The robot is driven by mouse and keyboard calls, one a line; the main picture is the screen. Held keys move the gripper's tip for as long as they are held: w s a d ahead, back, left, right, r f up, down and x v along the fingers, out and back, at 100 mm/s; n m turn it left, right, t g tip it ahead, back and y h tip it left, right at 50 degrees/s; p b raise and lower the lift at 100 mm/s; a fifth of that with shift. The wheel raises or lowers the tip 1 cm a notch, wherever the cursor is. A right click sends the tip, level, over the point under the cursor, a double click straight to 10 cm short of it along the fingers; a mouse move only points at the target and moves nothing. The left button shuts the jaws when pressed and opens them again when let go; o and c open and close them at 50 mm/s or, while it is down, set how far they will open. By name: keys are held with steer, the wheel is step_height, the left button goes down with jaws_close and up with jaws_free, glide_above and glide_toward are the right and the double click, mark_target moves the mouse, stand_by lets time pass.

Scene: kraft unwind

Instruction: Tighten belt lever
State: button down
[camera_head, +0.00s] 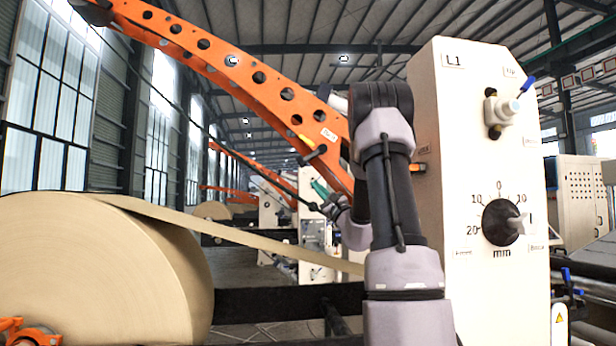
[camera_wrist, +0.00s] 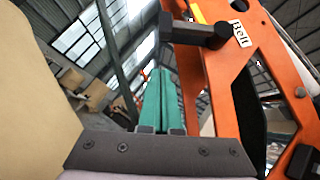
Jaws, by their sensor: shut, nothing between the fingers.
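The belt lever (camera_wrist: 195,31) is a black handle on the orange arm (camera_wrist: 208,85), beside a white "Belt" label (camera_wrist: 241,33). In the head view the lever (camera_head: 313,154) shows as a small dark bar on the lower part of the orange arm (camera_head: 245,72). My gripper (camera_wrist: 160,72) has its green fingers together, with nothing between them. In the wrist view the fingertips are below and left of the lever, apart from it. In the head view my gripper (camera_head: 319,186) is below the lever, partly hidden by my arm.
A large kraft roll (camera_head: 100,270) stands at left, its paper web (camera_head: 235,241) running right below my gripper. A white L1 panel (camera_head: 470,150) with a black dial (camera_head: 501,222) and a blue-handled valve (camera_head: 507,108) stands right of my arm.

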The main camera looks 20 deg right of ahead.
mark_target(311, 156)
steer(key=shift+w+a+r, duration=0.3)
steer(key=shift+a+r, duration=0.1)
steer(key=shift+r, duration=0.3)
steer(key=shift+w+a+r, duration=0.35)
steer(key=shift+a+r, duration=0.05)
steer(key=shift+r, duration=0.35)
steer(key=shift+w+a+r, duration=0.3)
steer(key=shift+a+r, duration=0.1)
steer(key=shift+r, duration=0.3)
steer(key=shift+r, duration=0.1)
